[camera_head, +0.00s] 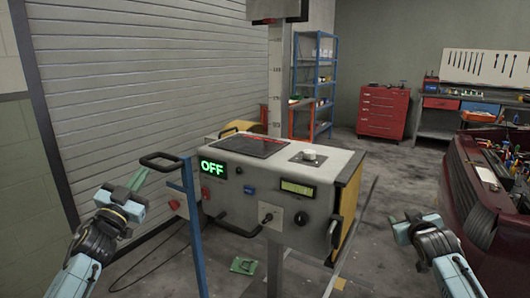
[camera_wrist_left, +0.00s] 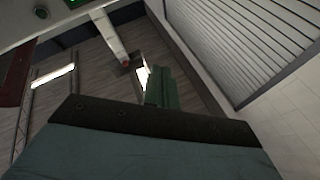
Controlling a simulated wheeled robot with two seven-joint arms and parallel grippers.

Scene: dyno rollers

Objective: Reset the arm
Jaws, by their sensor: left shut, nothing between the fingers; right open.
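My left gripper (camera_head: 136,182) is in the left of the head view, raised in front of the shutter wall and left of the dyno console. Its fingers are shut with nothing between them. They show as a green block in the left wrist view (camera_wrist_left: 161,90). My right gripper (camera_head: 402,230) is at the right of the head view, between the console and the dark red car. It is open and holds nothing that I can see. Its fingertips are small and partly hidden by the wrist.
The dyno console (camera_head: 265,187) has a green "OFF" display (camera_head: 213,168). A blue post with a black handle (camera_head: 166,160) stands close to my left gripper. The red car (camera_head: 475,190) is at the right. Open floor (camera_head: 376,180) lies behind, before a red tool cabinet (camera_head: 383,112).

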